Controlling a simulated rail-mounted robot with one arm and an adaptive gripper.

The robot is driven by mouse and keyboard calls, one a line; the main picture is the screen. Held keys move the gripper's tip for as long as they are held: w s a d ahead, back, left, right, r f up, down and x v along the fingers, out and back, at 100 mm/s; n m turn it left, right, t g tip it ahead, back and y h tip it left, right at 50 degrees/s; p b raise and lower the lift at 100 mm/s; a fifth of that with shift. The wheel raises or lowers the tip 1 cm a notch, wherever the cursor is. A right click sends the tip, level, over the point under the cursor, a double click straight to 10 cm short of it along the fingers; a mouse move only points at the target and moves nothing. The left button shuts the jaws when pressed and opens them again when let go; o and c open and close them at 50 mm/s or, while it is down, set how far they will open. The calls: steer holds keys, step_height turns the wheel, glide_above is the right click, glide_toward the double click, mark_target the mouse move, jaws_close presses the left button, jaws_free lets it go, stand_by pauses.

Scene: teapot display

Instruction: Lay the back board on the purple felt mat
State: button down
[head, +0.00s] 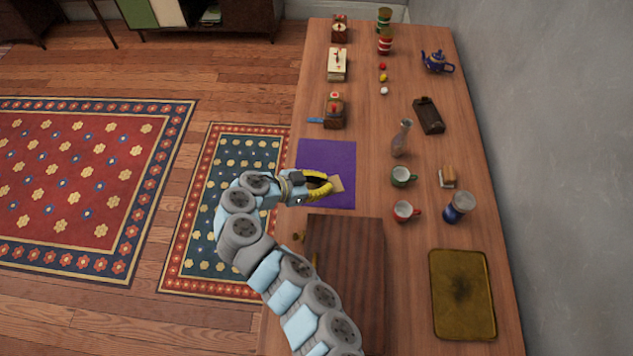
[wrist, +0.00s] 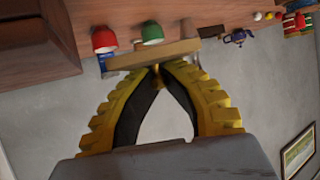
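The back board (head: 337,184) is a small light-wood piece at the tips of my gripper (head: 328,186). In the wrist view, the board (wrist: 178,50) lies crosswise at the tips of the yellow fingers (wrist: 156,68), which come together on its near edge. The purple felt mat (head: 326,160) lies flat on the table, left of the mugs. My gripper and the board are over the mat's lower right part in the head view. Whether the board touches the mat I cannot tell. My fingers hide part of the mat.
A green mug (head: 400,178), a red mug (head: 404,211) and a glass vase (head: 401,140) stand right of the mat. A large striped dark wood box or board (head: 350,262) lies below it, partly behind my arm. A wooden box (head: 335,112) stands above the mat.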

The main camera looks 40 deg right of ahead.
steer(key=shift+w+d+f+b, duration=0.75)
steer(key=shift+w+f+b, duration=0.5)
steer(key=shift+b, duration=0.95)
steer(key=shift+w+d+f+b, duration=0.7)
steer(key=shift+w+f+b, duration=0.55)
steer(key=shift+b, duration=1)
steer(key=shift+w+d+f+b, duration=0.75)
steer(key=shift+w+f+b, duration=0.5)
steer(key=shift+b, duration=0.95)
steer(key=shift+w+d+f, duration=0.1)
steer(key=shift+f, duration=0.15)
steer(key=shift+f+b, duration=0.5)
steer(key=shift+f, duration=0.95)
steer(key=shift+f, duration=0.2)
steer(key=c, duration=1.2)
jaws_free()
steer(key=shift+c, duration=0.2)
steer(key=shift+r, duration=0.1)
